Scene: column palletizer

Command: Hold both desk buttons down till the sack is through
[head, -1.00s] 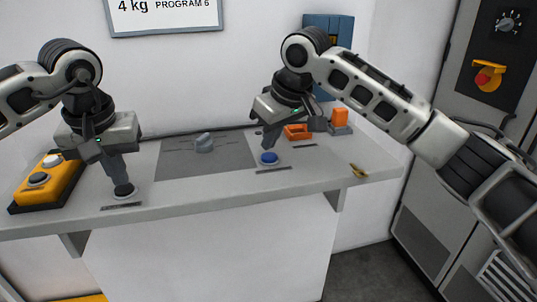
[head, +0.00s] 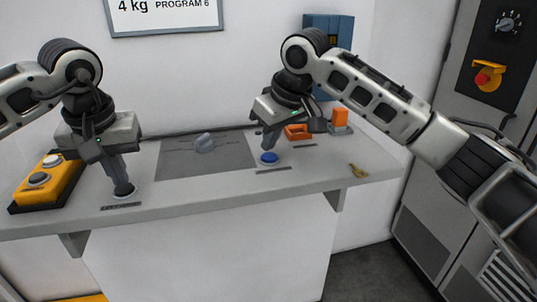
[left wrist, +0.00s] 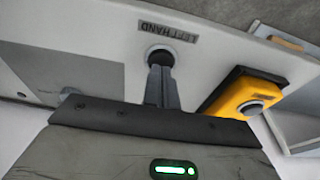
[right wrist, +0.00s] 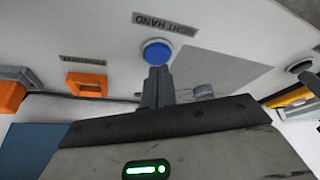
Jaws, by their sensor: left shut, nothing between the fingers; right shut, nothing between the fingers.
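The left-hand button (left wrist: 158,52) is black in a pale ring, on the grey desk beside a "LEFT HAND" label. My left gripper (head: 123,187) is shut, its fingertips at the black button; I cannot tell if the button is pressed down. The right-hand button (head: 269,158) is blue and sits beside a "RIGHT HAND" label; it also shows in the right wrist view (right wrist: 157,50). My right gripper (head: 268,147) is shut and points down at the blue button, its tips over or at the button's near edge; contact is unclear. No sack is in view.
A yellow box (head: 49,183) with buttons stands at the desk's left end. A grey panel with a knob (head: 204,142) lies between the two buttons. A cabinet with a red-yellow switch (head: 488,76) stands far right.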

